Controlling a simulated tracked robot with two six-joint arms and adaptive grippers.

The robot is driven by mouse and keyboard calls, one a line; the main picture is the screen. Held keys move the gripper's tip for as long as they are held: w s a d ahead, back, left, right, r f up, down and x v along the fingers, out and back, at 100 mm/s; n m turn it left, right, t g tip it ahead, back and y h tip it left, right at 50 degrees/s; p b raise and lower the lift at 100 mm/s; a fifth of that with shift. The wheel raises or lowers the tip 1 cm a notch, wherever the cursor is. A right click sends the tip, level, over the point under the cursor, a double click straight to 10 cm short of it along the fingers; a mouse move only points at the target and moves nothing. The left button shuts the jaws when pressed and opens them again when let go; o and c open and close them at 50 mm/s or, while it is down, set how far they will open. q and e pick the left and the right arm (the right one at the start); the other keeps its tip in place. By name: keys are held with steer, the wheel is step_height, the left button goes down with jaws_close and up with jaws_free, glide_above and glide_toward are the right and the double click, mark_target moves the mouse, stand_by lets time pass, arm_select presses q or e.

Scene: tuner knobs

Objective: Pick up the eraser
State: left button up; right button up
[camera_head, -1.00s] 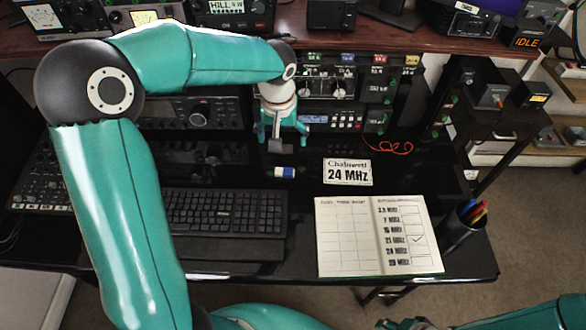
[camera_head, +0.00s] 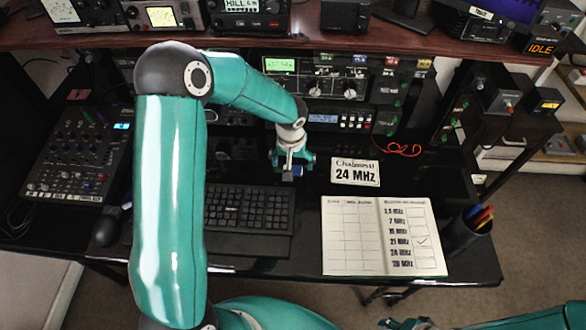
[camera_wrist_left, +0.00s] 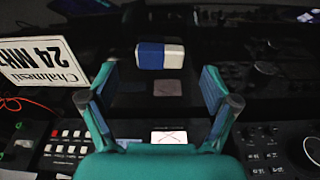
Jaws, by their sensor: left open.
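The eraser (camera_wrist_left: 160,55) is a small block, blue at one end and white at the other, lying on the dark glossy desk. In the left wrist view it lies just beyond the fingertips, roughly centred between them and not touched. My left gripper (camera_head: 292,165) is open and empty, pointing down over the desk behind the keyboard. Its two spread fingers also frame the left wrist view (camera_wrist_left: 158,82). In the head view the gripper mostly hides the eraser. My right gripper is not in view.
A "24 MHz" card (camera_head: 355,172) stands close to the right of the gripper. The keyboard (camera_head: 248,210) lies in front and an open logbook (camera_head: 383,236) front right. Radio equipment (camera_head: 345,88) stands behind, with a red cable (camera_head: 400,148) beside it. A pen cup (camera_head: 468,235) is at the right edge.

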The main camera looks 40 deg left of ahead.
arm_select(q)
steer(key=shift+w+f, duration=0.2)
steer(key=shift+f, duration=1.25)
steer(key=c, duration=1.1)
steer(key=shift+r, duration=0.2)
step_height(320, 180, up, 20)
steer(key=shift+f, duration=0.1)
